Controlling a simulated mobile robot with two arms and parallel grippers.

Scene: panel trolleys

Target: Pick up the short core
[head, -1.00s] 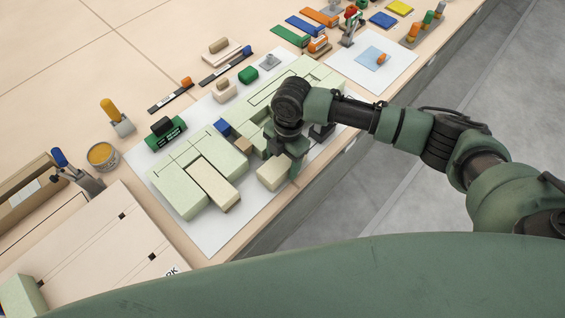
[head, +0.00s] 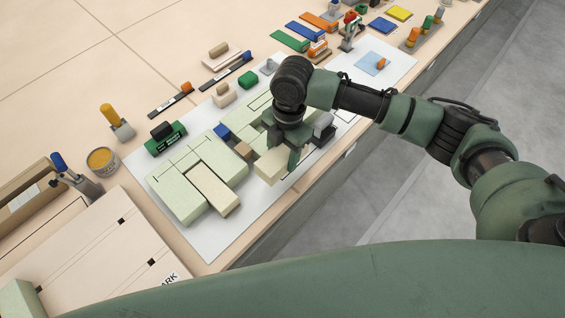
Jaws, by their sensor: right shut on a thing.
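The short core, a small cream block (head: 270,168), is at the front edge of the pale green panel parts, above the white sheet. My right gripper (head: 284,158) comes down from above and is shut on it. The block's far end is hidden behind the fingers. It seems held slightly above the sheet, though the gap is hard to see. A longer cream block (head: 213,188) lies in a slot between pale green blocks (head: 178,193) to the left. My left gripper is not in view.
A green tool (head: 165,138), a tin (head: 102,160) and a clamp (head: 75,176) stand to the left. The white sheet (head: 208,245) is bare at the front.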

